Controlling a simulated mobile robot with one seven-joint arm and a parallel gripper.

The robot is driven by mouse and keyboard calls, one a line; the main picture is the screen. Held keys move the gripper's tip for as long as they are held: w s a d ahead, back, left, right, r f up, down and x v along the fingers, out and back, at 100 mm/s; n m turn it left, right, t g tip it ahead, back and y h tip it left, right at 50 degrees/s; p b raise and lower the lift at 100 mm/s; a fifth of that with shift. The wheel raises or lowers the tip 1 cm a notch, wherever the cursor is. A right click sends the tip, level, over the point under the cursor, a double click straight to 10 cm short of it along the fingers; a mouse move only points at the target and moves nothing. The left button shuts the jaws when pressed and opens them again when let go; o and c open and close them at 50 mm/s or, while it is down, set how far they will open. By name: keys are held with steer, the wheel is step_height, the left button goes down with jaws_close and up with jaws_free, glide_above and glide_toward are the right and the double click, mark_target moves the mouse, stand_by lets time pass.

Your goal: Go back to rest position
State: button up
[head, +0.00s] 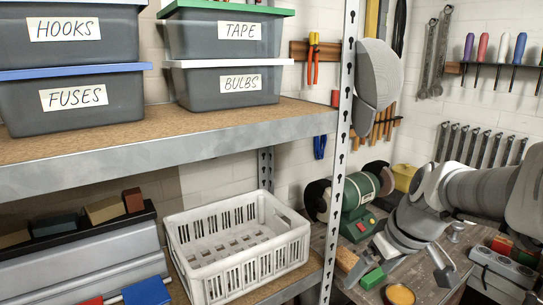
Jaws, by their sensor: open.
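My gripper (402,268) is in the head view at the lower right, low over the wooden workbench (425,285). Its fingers are spread apart and I see nothing held between them. My pale grey arm reaches in from the right edge and bends down to it. A small green block (373,278) and a round container with an orange-yellow top (400,294) are close to the fingers. I cannot tell whether the fingers touch them.
A metal shelf (200,150) stands left of my arm, its upright post (338,170) close by. It bears labelled bins (70,95) and a white crate (240,245). A green bench grinder (358,190) is behind my gripper. Tools hang on the wall (480,150).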

steer(key=s+a+r+m+p, duration=0.1)
steer(key=s+a+r+m, duration=0.1)
steer(key=s, duration=0.4)
steer(key=s+a+r+m+t+h+p, duration=0.1)
steer(key=s+a+r+m, duration=0.1)
steer(key=s, duration=0.5)
steer(key=shift+a+r+t+h, duration=0.3)
steer(key=shift+a+r, duration=0.05)
steer(key=shift+r, duration=0.2)
steer(key=shift+s, duration=0.4)
steer(key=shift+c, duration=0.2)
